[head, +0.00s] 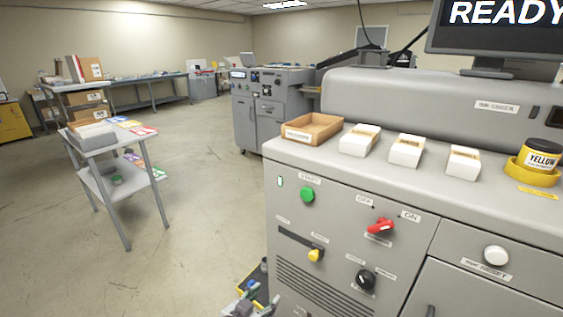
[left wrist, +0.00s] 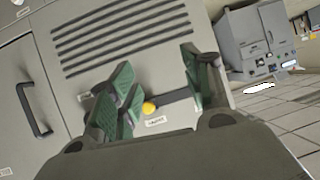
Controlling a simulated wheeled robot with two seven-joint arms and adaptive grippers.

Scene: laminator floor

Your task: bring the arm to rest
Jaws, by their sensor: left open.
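My left gripper (left wrist: 158,92) is open and empty in the left wrist view, its green-padded fingers spread before the grey machine's front panel. The vent slots and a yellow knob (left wrist: 149,108) on that panel show beyond and between the fingers. Most of the arm is out of the picture. I cannot tell from these views whether the fingers touch the panel. My right gripper is in neither view.
The grey machine (head: 340,225) fills the right, with a green button (head: 307,194), a red switch (head: 380,226) and a black knob (head: 365,279). A cardboard tray (head: 313,128), white boxes and a yellow ink jar (head: 541,154) stand on top.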

